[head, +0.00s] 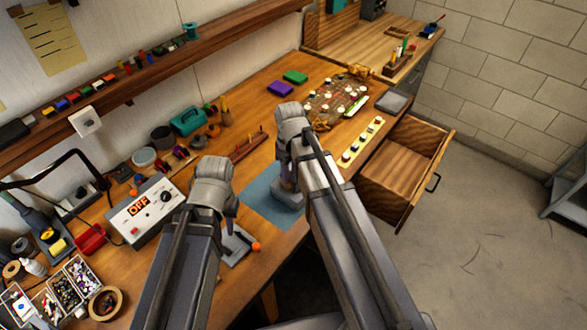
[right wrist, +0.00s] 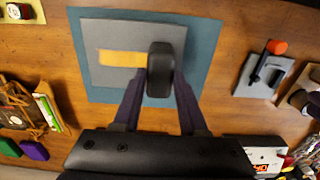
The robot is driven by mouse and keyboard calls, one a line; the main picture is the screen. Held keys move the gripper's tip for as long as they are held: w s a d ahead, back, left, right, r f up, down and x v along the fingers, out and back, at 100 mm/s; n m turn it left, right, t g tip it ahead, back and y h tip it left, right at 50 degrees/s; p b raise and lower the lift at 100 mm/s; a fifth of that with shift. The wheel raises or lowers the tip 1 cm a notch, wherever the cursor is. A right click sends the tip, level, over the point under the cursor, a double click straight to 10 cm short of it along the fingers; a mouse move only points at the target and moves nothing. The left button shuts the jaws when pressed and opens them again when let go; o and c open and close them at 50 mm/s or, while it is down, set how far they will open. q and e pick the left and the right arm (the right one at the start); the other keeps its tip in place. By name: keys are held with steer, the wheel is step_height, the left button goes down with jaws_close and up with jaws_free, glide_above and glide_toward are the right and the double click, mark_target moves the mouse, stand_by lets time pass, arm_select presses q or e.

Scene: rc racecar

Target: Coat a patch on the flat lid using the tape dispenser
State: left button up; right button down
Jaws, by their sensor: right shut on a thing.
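The flat grey lid (right wrist: 112,35) lies on a blue mat (right wrist: 208,45) on the wooden bench; in the head view the lid (head: 288,200) is partly hidden by my right arm. A yellow-orange strip (right wrist: 120,58) lies across the lid, its right end meeting the dispenser. My right gripper (right wrist: 160,88) is shut on the dark tape dispenser (right wrist: 160,68), which is over the lid; I cannot tell whether it touches. In the head view my right gripper (head: 288,182) is mostly hidden. My left gripper (head: 228,225) hangs near the bench's front edge, left of the mat; its fingers are unclear.
A grey device with an orange knob (right wrist: 276,47) sits beside the mat. A control box reading OFF (head: 142,210) stands left. An open drawer (head: 400,170) juts out at the right.

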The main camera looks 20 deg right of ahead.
steer(key=shift+s+a, duration=0.6)
steer(key=shift+a, duration=0.2)
steer(key=shift+f, duration=0.1)
step_height(320, 180, up, 6)
steer(key=p, duration=0.6)
steer(key=shift+w, duration=0.1)
step_height(320, 180, up, 3)
steer(key=p, duration=0.3)
